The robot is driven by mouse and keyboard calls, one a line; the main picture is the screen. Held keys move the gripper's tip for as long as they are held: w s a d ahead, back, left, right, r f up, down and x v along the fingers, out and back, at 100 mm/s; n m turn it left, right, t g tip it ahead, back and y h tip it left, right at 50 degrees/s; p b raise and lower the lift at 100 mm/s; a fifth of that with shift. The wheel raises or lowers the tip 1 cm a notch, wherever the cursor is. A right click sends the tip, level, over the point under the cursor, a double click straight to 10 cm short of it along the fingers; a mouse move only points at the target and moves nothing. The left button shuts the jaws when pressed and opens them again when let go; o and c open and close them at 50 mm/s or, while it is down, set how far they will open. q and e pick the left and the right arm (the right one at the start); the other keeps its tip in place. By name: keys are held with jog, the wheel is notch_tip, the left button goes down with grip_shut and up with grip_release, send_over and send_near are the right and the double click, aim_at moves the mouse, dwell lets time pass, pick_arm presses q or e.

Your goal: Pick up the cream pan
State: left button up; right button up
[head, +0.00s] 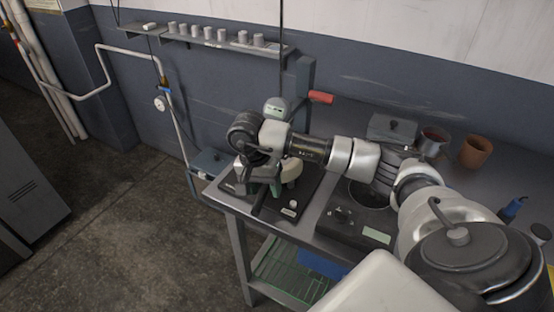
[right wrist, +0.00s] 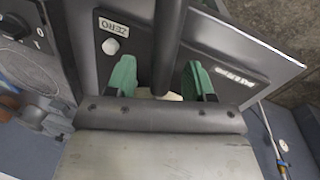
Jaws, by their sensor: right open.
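The cream pan (head: 291,169) is mostly hidden behind my right arm and gripper in the head view; a pale part of it shows above the black scale-like device on the bench. A dark bar, which looks like its handle (right wrist: 168,45), runs between the green fingers in the right wrist view. My right gripper (head: 259,188) is open, with one finger on each side of the bar (right wrist: 158,80). Gaps show between the bar and both fingers. A small cream patch (right wrist: 173,96) shows by the gripper's base. My left gripper is not in view.
The black device (head: 306,195) bears a white knob. A hot plate (head: 340,222) stands to its right. A grey lidded box (head: 392,128), a dark mug and a terracotta pot (head: 475,152) stand at the back. A red-handled post (head: 305,90) rises behind my gripper.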

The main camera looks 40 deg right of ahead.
grip_shut()
jog(key=shift+r, duration=0.15)
dwell(0.4)
